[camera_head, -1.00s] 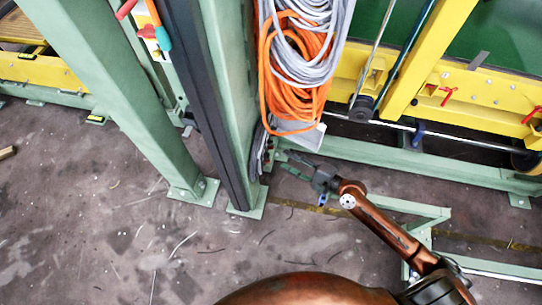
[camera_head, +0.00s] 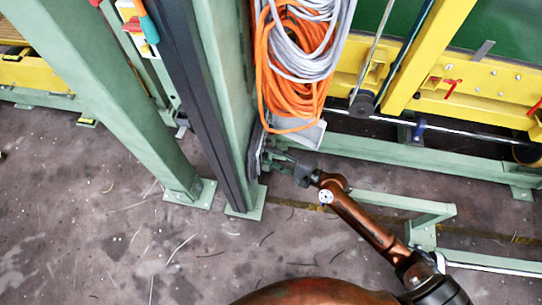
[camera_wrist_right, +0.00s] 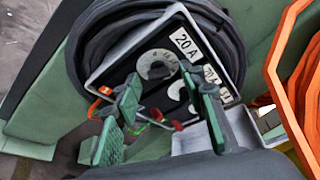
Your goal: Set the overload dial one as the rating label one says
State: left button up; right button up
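In the right wrist view a black-faced panel with a pale frame (camera_wrist_right: 99,72) carries a round white dial (camera_wrist_right: 151,70). A second white dial (camera_wrist_right: 176,92) is partly covered by a finger. A white label reading "20 A" (camera_wrist_right: 185,42) is beside the first dial. Another label (camera_wrist_right: 211,75) is partly hidden, and its full text cannot be read. Which dial or label is number one cannot be told. My right gripper (camera_wrist_right: 160,128) is open, its green-padded fingers apart in front of the panel. In the head view it (camera_head: 277,163) is beside the green post. My left gripper is not in view.
Thick black cable (camera_wrist_right: 222,35) loops around the panel. Orange cable (camera_head: 290,95) and grey cable (camera_head: 312,40) hang close above my right gripper. A green post (camera_head: 228,100) stands to its left, and a low green frame (camera_head: 400,203) is near my right arm.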

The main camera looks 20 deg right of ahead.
grip_shut()
dwell(0.4)
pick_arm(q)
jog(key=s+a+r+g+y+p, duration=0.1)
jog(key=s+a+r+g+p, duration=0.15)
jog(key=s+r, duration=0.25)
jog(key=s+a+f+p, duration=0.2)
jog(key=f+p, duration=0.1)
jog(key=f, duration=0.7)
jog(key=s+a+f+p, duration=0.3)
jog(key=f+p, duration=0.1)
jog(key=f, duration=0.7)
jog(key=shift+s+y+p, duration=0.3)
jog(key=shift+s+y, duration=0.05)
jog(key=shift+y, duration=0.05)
pick_arm(e)
jog(key=shift+m+g+y, duration=0.3)
jog(key=shift+m+g, duration=1.4)
jog(key=shift+m, duration=0.9)
